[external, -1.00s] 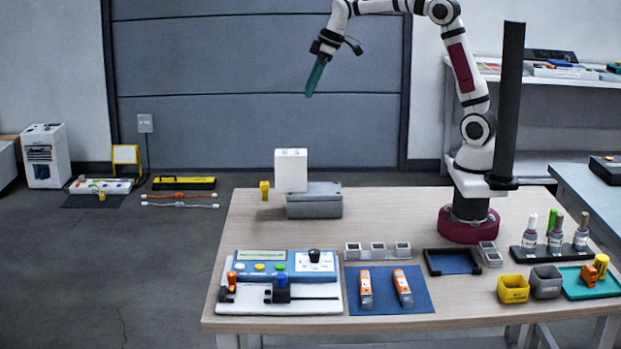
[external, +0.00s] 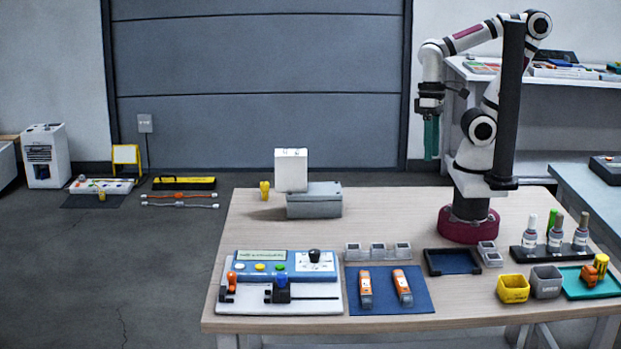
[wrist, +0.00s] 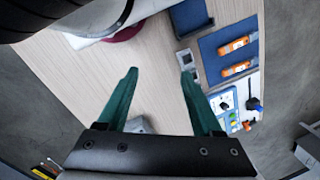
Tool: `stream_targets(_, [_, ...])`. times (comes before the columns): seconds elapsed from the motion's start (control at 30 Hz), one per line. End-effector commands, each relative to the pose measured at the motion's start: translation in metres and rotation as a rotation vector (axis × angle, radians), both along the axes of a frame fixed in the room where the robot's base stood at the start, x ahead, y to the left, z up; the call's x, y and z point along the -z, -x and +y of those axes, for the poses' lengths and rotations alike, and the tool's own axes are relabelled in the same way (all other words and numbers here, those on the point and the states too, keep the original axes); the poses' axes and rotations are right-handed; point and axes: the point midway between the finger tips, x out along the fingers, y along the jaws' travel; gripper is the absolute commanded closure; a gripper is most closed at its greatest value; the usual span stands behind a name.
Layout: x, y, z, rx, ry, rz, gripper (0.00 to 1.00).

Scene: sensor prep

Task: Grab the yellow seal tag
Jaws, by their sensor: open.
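A small yellow tag-shaped piece (external: 265,190) stands at the back left of the table, just left of a grey box (external: 314,204); it looks like the seal tag. I cannot make it out in the wrist view. My gripper (external: 431,138) points down with its teal fingers, high above the back of the table, well to the right of the yellow piece. In the wrist view my gripper (wrist: 160,72) is open, with nothing between its fingers.
A white block (external: 291,170) stands at the grey box. A control panel (external: 285,266), a blue mat (external: 385,306) with two orange-and-white items, and a yellow cup (external: 513,289) line the front. A dark post (external: 508,110) rises beside my arm. The table's middle is clear.

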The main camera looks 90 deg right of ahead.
Motion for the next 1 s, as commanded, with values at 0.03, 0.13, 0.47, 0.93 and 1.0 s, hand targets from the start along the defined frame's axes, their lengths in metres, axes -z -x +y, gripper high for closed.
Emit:
stream_targets(0.03, [0.000,0.000,0.000,0.000,0.000,0.000,0.32])
stream_targets(0.13, [0.000,0.000,0.000,0.000,0.000,0.000,0.32])
stream_targets(0.47, [0.033,-0.158,-0.168,-0.043,0.422,-0.343,0.32])
stream_targets(0.93, [0.133,-0.257,-0.278,-0.455,0.344,-1.204,0.32])
stream_targets(1.0, [0.135,-0.258,-0.275,-0.465,0.327,-1.238,0.32])
